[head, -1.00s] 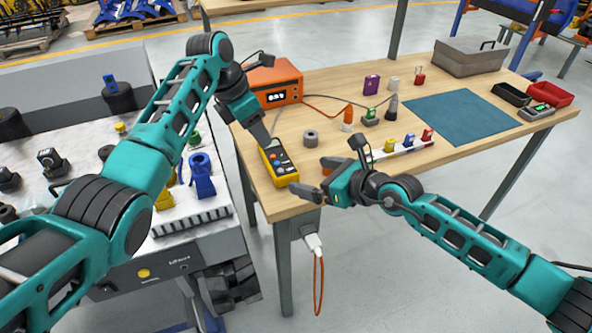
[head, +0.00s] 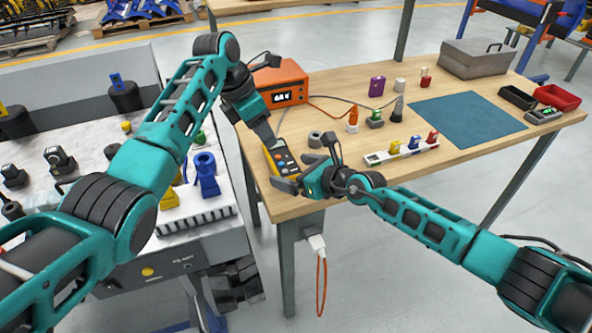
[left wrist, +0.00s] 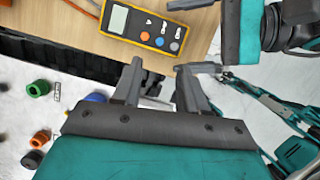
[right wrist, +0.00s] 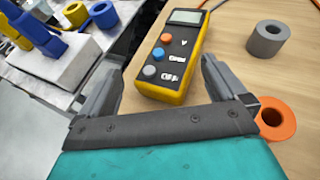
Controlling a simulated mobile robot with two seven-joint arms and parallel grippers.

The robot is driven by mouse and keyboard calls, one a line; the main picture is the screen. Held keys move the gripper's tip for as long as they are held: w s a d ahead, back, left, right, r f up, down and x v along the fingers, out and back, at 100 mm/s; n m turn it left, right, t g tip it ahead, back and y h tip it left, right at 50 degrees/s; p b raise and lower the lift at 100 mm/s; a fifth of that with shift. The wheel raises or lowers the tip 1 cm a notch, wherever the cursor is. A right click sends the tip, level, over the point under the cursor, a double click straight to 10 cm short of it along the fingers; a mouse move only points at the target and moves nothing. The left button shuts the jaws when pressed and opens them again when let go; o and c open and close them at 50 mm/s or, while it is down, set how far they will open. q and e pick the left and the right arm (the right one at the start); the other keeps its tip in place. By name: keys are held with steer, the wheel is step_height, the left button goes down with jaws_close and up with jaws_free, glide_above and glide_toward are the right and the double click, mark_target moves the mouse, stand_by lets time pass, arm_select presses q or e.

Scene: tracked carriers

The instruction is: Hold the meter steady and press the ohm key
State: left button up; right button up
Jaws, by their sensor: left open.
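The meter (head: 283,162) is yellow with a dark face and lies flat near the table's left front corner. In the right wrist view the meter (right wrist: 180,60) shows a screen and orange, blue and grey keys; its small labels are too blurred to tell the ohm key. My right gripper (head: 286,177) is open, its fingers (right wrist: 157,80) on either side of the meter's near end, with gaps visible. My left gripper (head: 272,143) is open and points down by the meter's far part. In the left wrist view its fingers (left wrist: 162,75) are empty, apart from the meter (left wrist: 145,30).
A grey ring (right wrist: 267,38) and an orange ring (right wrist: 275,118) lie right of the meter. An orange instrument (head: 283,83) with cables stands behind. A white strip (head: 400,153) with coloured parts is to the right. A blue mat (head: 465,118) lies bare.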

steer(key=c, duration=1.1)
arm_select(q)
jaws_close()
arm_select(e)
steer(key=shift+c, duration=0.2)
stand_by(0.9)
